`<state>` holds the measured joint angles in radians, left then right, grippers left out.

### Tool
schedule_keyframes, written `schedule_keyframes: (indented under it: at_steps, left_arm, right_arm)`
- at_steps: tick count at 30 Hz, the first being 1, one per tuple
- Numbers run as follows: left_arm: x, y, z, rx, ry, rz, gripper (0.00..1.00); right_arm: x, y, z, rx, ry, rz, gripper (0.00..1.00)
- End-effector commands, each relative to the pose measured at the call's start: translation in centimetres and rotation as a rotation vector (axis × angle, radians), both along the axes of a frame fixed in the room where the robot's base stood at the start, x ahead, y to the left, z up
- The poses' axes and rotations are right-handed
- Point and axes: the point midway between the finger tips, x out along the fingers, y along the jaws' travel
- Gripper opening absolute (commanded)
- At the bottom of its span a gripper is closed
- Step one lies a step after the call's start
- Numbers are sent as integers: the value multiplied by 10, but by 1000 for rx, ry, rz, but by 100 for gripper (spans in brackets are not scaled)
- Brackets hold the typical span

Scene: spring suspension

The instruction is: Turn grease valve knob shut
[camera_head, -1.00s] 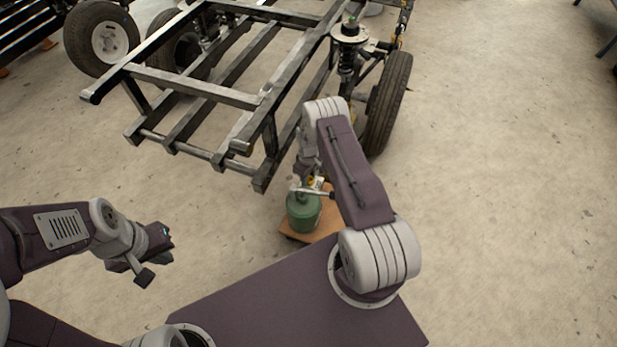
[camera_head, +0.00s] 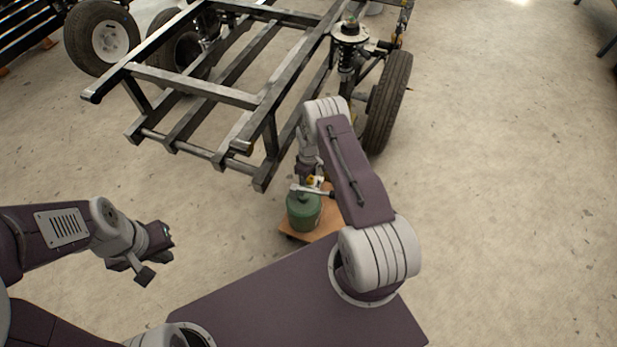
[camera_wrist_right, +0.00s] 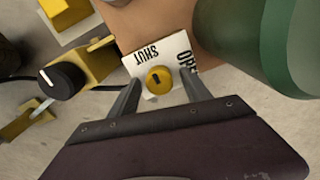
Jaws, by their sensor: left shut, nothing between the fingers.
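A round yellow knob (camera_wrist_right: 158,80) with a short dark slot sits on a white label plate (camera_wrist_right: 139,60) in the right wrist view. The plate reads "SHUT", and a partly covered word beside my right finger starts with "O". My right gripper (camera_wrist_right: 161,78) is open, one finger on each side of the yellow knob; I cannot tell whether they touch it. In the head view the plate and fittings (camera_head: 318,183) show small above the green canister (camera_head: 304,212), below my right wrist. My left gripper (camera_head: 150,264) is shut and empty, far left of the canister.
A black knob (camera_wrist_right: 62,80) with a white mark sits on a yellow bracket left of the plate. The canister stands on an orange-brown board (camera_head: 322,228). The metal frame (camera_head: 200,92) and a tyre (camera_head: 388,102) stand behind. The floor at right is clear.

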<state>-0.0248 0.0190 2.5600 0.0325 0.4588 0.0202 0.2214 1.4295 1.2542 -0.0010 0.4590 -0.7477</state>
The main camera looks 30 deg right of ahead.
Motion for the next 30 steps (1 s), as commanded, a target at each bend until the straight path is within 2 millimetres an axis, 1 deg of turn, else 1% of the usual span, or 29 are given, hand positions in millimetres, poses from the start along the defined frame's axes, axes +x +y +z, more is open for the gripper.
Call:
schedule_keyframes:
  at_steps: [6,8,11,15,18,21,24,30]
  left_arm:
    - [0,0,0,0,0,0,0]
    - [0,0,3,0,0,0,0]
    - [0,0,17,0,0,0,0]
    - [0,0,40,0,0,0,0]
    - [0,0,50,0,0,0,0]
    - [0,0,56,0,0,0,0]
    - [0,0,57,0,0,0,0]
    - [0,0,56,0,0,0,0]
  right_arm:
    - [0,0,0,1,-1,-1,56]
    - [1,0,4,0,-1,-2,56]
    - [1,0,23,0,-1,-2,56]
    - [1,0,58,0,-1,-2,56]
    - [1,0,76,0,-1,-1,56]
    - [0,0,87,1,-1,-1,56]
    - [0,0,91,0,0,-1,56]
    - [0,0,90,0,0,-1,56]
